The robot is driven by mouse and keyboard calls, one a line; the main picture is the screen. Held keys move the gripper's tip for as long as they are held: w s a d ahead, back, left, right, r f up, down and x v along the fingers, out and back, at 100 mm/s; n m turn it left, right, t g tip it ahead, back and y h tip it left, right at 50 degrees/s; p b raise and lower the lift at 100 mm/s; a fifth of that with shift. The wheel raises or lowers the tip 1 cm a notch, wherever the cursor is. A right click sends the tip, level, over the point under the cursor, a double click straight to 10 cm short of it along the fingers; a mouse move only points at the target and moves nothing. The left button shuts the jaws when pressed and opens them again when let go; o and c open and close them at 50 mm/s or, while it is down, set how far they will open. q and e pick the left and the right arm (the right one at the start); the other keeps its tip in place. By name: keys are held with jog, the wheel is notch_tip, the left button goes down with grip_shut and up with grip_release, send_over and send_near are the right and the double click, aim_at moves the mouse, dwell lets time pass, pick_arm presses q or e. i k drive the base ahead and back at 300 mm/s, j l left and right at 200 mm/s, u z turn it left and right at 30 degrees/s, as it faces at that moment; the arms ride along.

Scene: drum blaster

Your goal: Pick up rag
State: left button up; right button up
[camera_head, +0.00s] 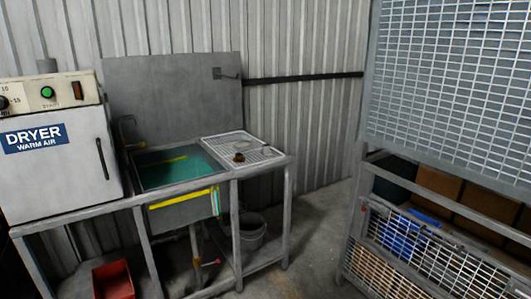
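I cannot make out a rag for certain. A small pale and greenish strip (215,202) hangs at the front right corner of the sink (183,214); it may be cloth, but it is too small to tell. A blue item (400,238) shows behind the wire mesh at the right, and I cannot tell whether it is cloth. A small brown item (239,157) lies on the drain rack (243,149) beside the basin. Neither of my grippers shows in this view.
A white dryer (70,175) stands left of the sink on a grey metal frame. A red bin (113,280) and a grey bucket (252,236) are below. A mesh cage (455,85) with boxes stands at the right. Open floor (310,235) lies between.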

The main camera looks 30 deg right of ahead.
aim_at(244, 145)
jog(key=i+l, duration=0.2)
jog(key=l, duration=0.15)
jog(key=i+l+u, duration=0.1)
jog(key=i+l, duration=0.3)
jog(key=l, duration=0.25)
jog(key=i+l+u, duration=0.1)
jog(key=l, duration=0.25)
jog(key=i+l, duration=0.3)
jog(key=l+u, duration=0.05)
jog(key=l, duration=0.05)
